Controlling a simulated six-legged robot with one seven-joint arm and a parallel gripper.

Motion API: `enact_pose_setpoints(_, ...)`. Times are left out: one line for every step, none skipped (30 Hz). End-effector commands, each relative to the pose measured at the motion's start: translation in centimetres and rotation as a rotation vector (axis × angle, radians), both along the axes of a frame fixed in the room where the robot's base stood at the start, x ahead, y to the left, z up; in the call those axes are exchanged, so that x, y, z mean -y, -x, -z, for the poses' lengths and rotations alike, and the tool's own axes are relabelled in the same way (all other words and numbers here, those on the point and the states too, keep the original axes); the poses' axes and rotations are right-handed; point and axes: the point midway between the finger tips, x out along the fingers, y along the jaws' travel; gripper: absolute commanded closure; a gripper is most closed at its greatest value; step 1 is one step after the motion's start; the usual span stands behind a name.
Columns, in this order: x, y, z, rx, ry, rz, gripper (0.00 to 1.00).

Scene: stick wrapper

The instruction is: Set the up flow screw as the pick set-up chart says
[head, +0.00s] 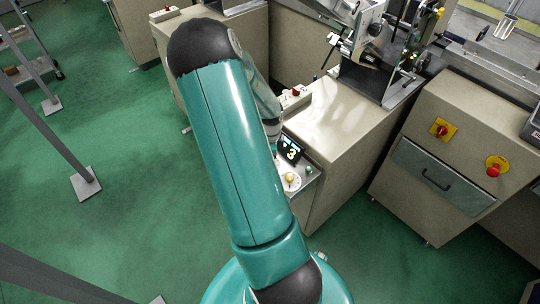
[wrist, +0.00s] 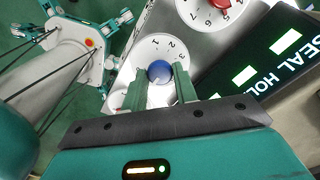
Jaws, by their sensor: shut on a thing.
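In the wrist view a round blue knob (wrist: 159,72) sits on a white dial (wrist: 150,47) with numbers around it, 1, 2 and 3 readable. My gripper (wrist: 161,78) has its two green fingers on either side of this knob and is shut on it. I see no label naming this knob as the up flow screw. The knob's pointer cannot be made out, so its setting cannot be told. In the head view my arm hides the gripper and the blue knob. No readable pick set-up chart shows.
A red knob (wrist: 214,3) on another numbered dial is above right. In the head view a display (head: 291,151) shows 3, above a yellow knob (head: 290,178). A beige cabinet (head: 335,150) stands right of my arm.

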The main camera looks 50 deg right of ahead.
Motion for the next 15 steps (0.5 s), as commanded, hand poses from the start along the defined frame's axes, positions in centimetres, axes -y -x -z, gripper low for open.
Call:
enact_pose_setpoints(-0.03, -0.04, 0.00, 0.000, 0.000, 0.016, 0.94)
enact_pose_setpoints(-0.03, -0.05, 0.00, 0.000, 0.000, 0.026, 0.94)
enact_pose_setpoints(-0.04, -0.07, 0.00, 0.000, 0.000, 0.039, 0.94)
enact_pose_setpoints(-0.04, -0.07, 0.00, 0.000, 0.000, 0.046, 0.94)
enact_pose_setpoints(-0.05, -0.06, 0.00, 0.000, 0.000, 0.052, 0.94)
enact_pose_setpoints(-0.06, -0.07, 0.00, 0.000, 0.000, 0.059, 0.94)
enact_pose_setpoints(-0.06, -0.07, 0.00, 0.000, 0.000, 0.064, 0.94)
enact_pose_setpoints(-0.06, -0.07, 0.00, 0.000, 0.000, 0.068, 0.94)
enact_pose_setpoints(-0.05, -0.07, 0.00, 0.001, -0.001, 0.072, 0.94)
enact_pose_setpoints(-0.05, -0.07, 0.01, 0.001, -0.001, 0.074, 0.94)
enact_pose_setpoints(-0.05, -0.07, 0.00, 0.001, -0.001, 0.075, 0.94)
enact_pose_setpoints(-0.05, -0.07, 0.00, 0.001, -0.001, 0.076, 0.94)
enact_pose_setpoints(-0.05, -0.07, 0.00, 0.001, -0.001, 0.076, 0.94)
enact_pose_setpoints(-0.04, -0.07, 0.01, 0.001, -0.001, 0.076, 0.94)
enact_pose_setpoints(-0.05, -0.07, 0.01, 0.001, -0.001, 0.076, 0.94)
